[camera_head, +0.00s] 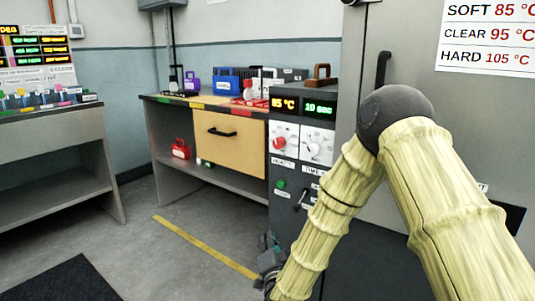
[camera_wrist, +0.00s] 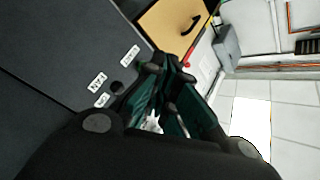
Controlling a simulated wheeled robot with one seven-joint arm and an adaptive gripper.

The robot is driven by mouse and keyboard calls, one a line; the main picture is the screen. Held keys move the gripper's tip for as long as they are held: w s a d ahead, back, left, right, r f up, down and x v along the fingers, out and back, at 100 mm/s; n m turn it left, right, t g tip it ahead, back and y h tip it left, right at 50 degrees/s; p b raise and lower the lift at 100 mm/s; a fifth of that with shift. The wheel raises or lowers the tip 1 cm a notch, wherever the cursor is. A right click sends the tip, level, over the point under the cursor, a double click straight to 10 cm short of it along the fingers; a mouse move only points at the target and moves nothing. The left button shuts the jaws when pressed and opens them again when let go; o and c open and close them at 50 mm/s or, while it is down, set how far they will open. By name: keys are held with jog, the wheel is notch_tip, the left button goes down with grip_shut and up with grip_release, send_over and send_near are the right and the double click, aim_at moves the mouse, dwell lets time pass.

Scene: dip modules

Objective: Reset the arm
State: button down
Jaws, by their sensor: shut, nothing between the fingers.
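My arm (camera_head: 440,210) is bent at the elbow in the right half of the head view, and its forearm runs down to the bottom edge. My gripper (camera_head: 268,260) shows small and dark at the lower end of the forearm, partly cut off from clear view, low in front of the grey machine (camera_head: 287,211). In the wrist view my gripper (camera_wrist: 172,62) has its fingertips together with nothing held. The machine's dark panel (camera_wrist: 50,45), with small white labels and a dark round knob, lies to the left of the fingers.
A workbench (camera_head: 225,187) with a wooden drawer (camera_head: 230,142) carries a blue box (camera_head: 227,84) and other modules. A red case (camera_head: 181,148) sits on its lower shelf. A grey table (camera_head: 60,130) stands left. The floor between is clear, with a yellow line (camera_head: 205,247).

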jog(key=s+d+f+n+g, duration=0.25)
jog(key=s+f, duration=0.35)
jog(key=f, duration=0.3)
jog(key=s+d+f+n+g, duration=0.1)
jog(key=s+d+f+g, duration=0.35)
jog(key=f, duration=0.45)
jog(key=s+d+f+n+g, duration=0.1)
jog(key=s+d+f+g, duration=0.15)
jog(key=s+f, duration=0.5)
jog(key=s+d+f+n+g+h, duration=0.1)
jog(key=s+d+f+g, duration=0.25)
jog(key=s, duration=0.65)
jog(key=s+d+f+n+g+h, duration=0.1)
jog(key=s+d+f+n+g, duration=0.25)
jog(key=s, duration=0.75)
jog(key=s+d+f+g+h, duration=0.1)
jog(key=s+d+f+g, duration=0.25)
jog(key=s+d, duration=0.45)
notch_tip(320, 180, up, 36)
jog(key=s+a+t+p, duration=0.1)
jog(key=s+p, duration=0.1)
jog(key=p, duration=3.5)
jog(key=shift+a+f, duration=0.2)
jog(key=shift+a, duration=0.15)
